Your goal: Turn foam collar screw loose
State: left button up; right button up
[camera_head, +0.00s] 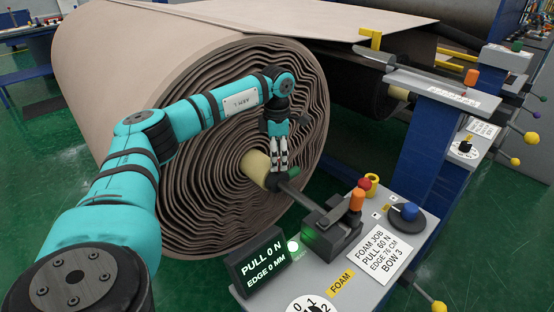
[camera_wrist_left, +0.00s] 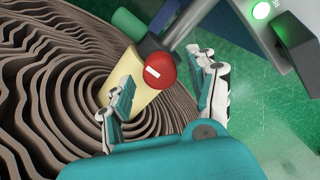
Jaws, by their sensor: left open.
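The foam collar's screw shows in the left wrist view as a round red knob (camera_wrist_left: 160,71) with a white bar on its face. It sits on a dark collar (camera_wrist_left: 148,46) around the shaft, beside the roll's pale yellow core (camera_wrist_left: 124,84). My left gripper (camera_head: 278,168) points down over the collar end of the shaft, which it partly hides. In the wrist view its open fingers (camera_wrist_left: 163,75) stand on either side of the red knob, with gaps showing. My right gripper is in neither view.
The large brown foam roll (camera_head: 120,70) stands behind and left of my gripper. The shaft (camera_head: 297,196) runs to a grey console (camera_head: 350,268) with an orange handle (camera_head: 357,199), a blue knob (camera_head: 405,212) and a display (camera_head: 260,263) reading "PULL 0 N, EDGE 0 MM".

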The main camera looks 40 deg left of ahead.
pick_arm(q)
jog(key=shift+f, duration=0.9)
jog(key=shift+c, duration=0.3)
jog(key=c, duration=1.1)
